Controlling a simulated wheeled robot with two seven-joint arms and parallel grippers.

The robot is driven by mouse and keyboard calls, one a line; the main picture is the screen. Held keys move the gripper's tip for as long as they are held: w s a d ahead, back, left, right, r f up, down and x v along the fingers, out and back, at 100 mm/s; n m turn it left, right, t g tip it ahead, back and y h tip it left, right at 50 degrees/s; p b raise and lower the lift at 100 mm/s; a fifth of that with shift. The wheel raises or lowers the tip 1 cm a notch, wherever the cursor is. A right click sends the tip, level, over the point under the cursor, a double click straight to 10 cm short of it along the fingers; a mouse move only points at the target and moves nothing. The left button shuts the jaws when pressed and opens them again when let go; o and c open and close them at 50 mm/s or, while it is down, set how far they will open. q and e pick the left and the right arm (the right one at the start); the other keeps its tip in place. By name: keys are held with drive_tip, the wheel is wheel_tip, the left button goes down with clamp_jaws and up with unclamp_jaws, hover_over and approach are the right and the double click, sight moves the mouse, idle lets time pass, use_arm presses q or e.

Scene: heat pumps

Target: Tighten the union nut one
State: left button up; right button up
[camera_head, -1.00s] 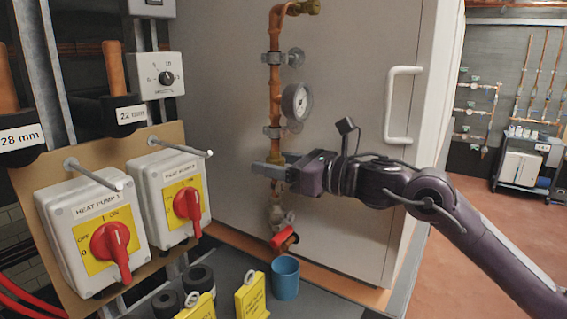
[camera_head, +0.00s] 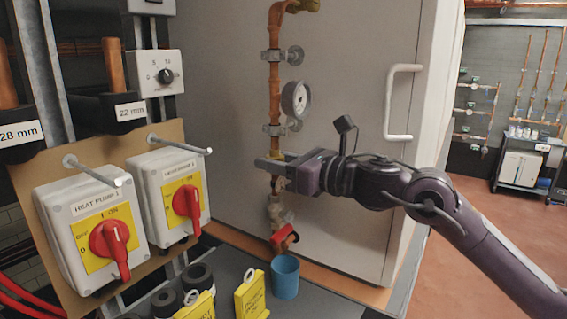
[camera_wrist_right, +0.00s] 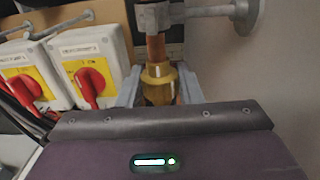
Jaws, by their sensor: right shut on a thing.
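The brass union nut (camera_wrist_right: 160,82) sits on the vertical copper pipe (camera_head: 275,90) and shows between the two grey fingers in the right wrist view. My right gripper (camera_head: 272,163) reaches in from the right below the pressure gauge (camera_head: 296,99) and is shut on the nut. In the head view its fingers and body hide most of the nut. The gripper also shows at the bottom of the right wrist view (camera_wrist_right: 160,92). My left gripper is not in view.
A red-handled valve (camera_head: 284,236) is below the gripper, with a blue cup (camera_head: 285,277) under it. Two red rotary switches (camera_head: 111,250) (camera_head: 187,203) stand left, with metal pegs above them. A white door handle (camera_head: 402,103) is right of the pipe.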

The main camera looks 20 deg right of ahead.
drive_tip(key=shift+m+t+h+b, duration=0.3)
drive_tip(key=shift+m+t+h, duration=0.45)
drive_tip(key=shift+h, duration=0.35)
drive_tip(key=shift+m+t+h, duration=0.65)
drive_tip(key=shift+m+h, duration=0.4)
drive_tip(key=shift+h, duration=0.35)
drive_tip(key=o, duration=1.1)
drive_tip(key=shift+o, duration=0.2)
